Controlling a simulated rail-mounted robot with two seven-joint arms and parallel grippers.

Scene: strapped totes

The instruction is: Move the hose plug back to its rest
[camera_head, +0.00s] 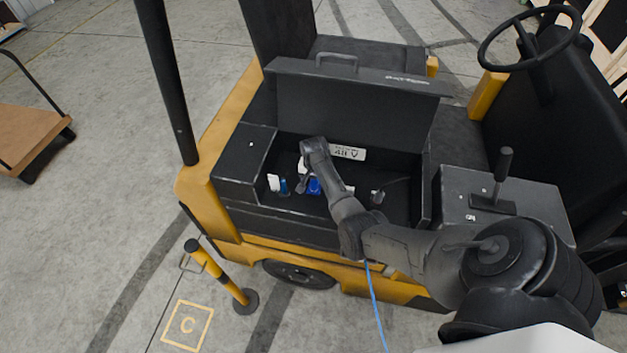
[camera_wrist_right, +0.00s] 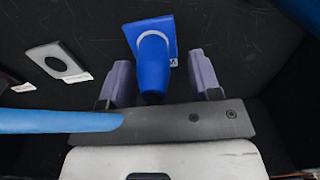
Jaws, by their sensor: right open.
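The blue hose plug (camera_wrist_right: 153,65) stands between the two open fingers of my right gripper (camera_wrist_right: 160,80) in the right wrist view. I see no clear grip on it. Its far end meets a blue square plate (camera_wrist_right: 165,32) with a pale ring; I cannot tell how deep it sits. In the head view my right gripper (camera_head: 304,184) reaches down into the open compartment, beside the blue of the plug or plate (camera_head: 314,186). A blue hose (camera_wrist_right: 60,121) crosses the wrist view's left side. Which part is the rest is unclear. My left gripper is out of view.
A pale plate with a round hole (camera_wrist_right: 58,62) lies left of the plug. The truck's compartment has a raised lid (camera_head: 350,105) behind and walls around. Another small blue piece (camera_head: 283,186) and a connector (camera_head: 377,196) are inside. A lever (camera_head: 503,165) stands right.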

